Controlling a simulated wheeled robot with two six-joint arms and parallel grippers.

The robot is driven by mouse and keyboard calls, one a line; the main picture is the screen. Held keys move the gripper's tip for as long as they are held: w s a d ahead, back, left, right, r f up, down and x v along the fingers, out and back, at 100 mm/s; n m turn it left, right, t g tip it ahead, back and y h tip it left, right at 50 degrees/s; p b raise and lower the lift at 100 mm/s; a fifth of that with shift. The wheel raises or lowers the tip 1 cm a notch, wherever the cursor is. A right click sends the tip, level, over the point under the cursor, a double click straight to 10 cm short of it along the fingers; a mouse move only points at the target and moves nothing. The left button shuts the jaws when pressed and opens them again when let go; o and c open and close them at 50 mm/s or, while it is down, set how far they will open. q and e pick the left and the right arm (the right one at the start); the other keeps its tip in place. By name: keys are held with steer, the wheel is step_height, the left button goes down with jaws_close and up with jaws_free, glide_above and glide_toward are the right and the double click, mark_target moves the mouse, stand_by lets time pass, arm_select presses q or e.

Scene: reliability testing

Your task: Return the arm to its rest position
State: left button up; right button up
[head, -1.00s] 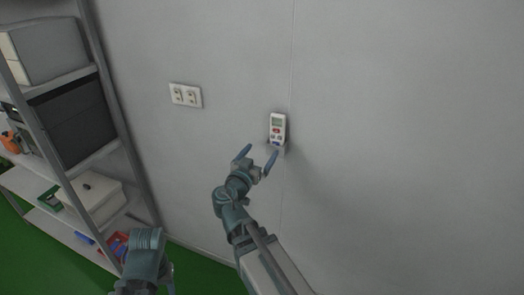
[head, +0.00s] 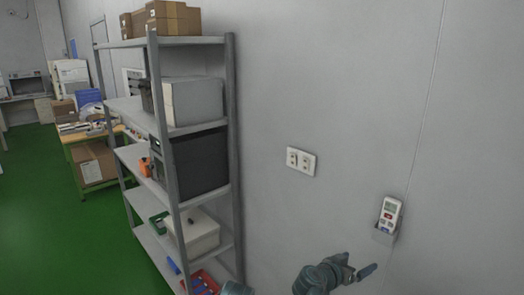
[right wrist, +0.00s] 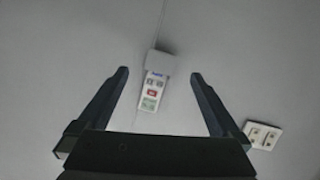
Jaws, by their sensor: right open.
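My right gripper (head: 358,270) is low in the head view, in front of the grey wall. Its fingers are apart and nothing is between them; the right wrist view shows the open gripper (right wrist: 160,82) too. A white remote (head: 390,211) with a small screen sits in a grey wall holder (head: 383,236), above and right of the gripper. In the right wrist view the remote (right wrist: 153,90) appears upside down beyond the fingertips, apart from them. A small piece of my left arm may show at the bottom edge; my left gripper is not visible.
A white switch plate (head: 301,160) is on the wall left of the remote. A grey metal shelf (head: 180,41) with boxes and bins stands at the left. Green floor (head: 60,215) is open beyond it, with a yellow-framed table (head: 72,139) further back.

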steer(key=s+a+f+n+g+y, duration=0.4)
steer(key=s+a+f+n+y, duration=0.1)
steer(key=a, duration=0.7)
steer(key=s+a+f+n+g+y, duration=0.4)
steer(key=s+a+f+n, duration=0.3)
steer(key=s+a+f, duration=0.3)
steer(key=shift+s+a+g+y, duration=0.4)
steer(key=shift+s+a+y, duration=0.1)
steer(key=shift+a+y, duration=0.3)
steer(key=shift+a, duration=0.1)
